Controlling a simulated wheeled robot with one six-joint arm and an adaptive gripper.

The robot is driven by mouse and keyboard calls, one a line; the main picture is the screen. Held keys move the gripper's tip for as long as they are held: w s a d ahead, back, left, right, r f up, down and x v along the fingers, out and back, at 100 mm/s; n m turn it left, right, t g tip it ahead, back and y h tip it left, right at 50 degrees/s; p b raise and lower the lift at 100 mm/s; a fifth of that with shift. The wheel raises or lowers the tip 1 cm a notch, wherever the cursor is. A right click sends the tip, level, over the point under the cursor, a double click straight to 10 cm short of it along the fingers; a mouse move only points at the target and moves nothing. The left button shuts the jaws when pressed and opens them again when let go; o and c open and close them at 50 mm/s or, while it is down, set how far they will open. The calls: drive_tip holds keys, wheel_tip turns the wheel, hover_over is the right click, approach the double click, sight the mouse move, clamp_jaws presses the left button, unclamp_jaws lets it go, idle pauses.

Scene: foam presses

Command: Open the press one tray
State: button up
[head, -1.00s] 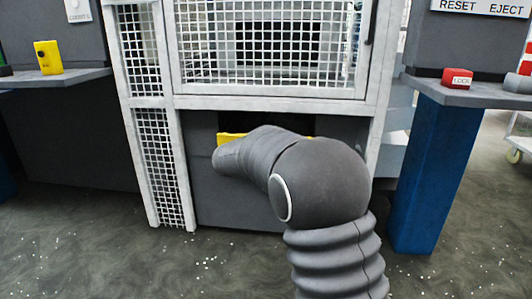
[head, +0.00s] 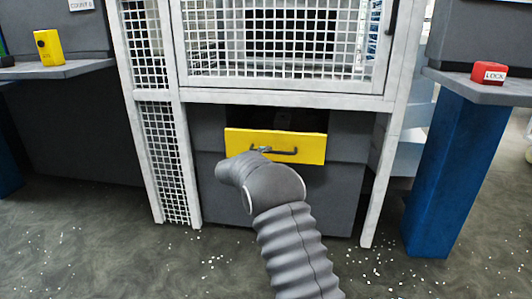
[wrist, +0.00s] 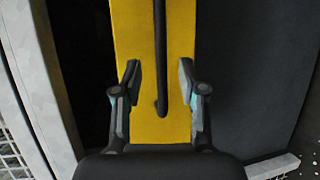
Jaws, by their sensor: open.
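The press one tray shows a yellow front panel (head: 312,146) with a dark bar handle (head: 285,151), low in the press below the mesh door. A dark opening shows above the panel. In the wrist view the yellow front (wrist: 130,35) fills the middle, and the handle (wrist: 160,98) runs upright in the picture. My gripper (wrist: 160,72) is open, with one finger on each side of the handle and a gap on both sides. I cannot tell how deep the fingers reach around it. In the head view my arm hides most of the gripper and the panel's lower left.
The white mesh guard (head: 165,150) frames the press, with a post on each side of the tray. A blue pedestal (head: 448,175) stands at right with a red LOCK block (head: 489,73) on its shelf. A yellow device (head: 48,47) stands on the left shelf. White bits dot the floor.

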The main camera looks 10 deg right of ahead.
sight(272, 152)
drive_tip(key=x, duration=0.6)
drive_tip(key=shift+w+a+f+p, duration=0.1)
drive_tip(key=shift+w+a+p, duration=0.2)
drive_tip(key=shift+a, duration=0.05)
drive_tip(key=shift+w+d, duration=0.35)
drive_tip(key=shift+d, duration=0.1)
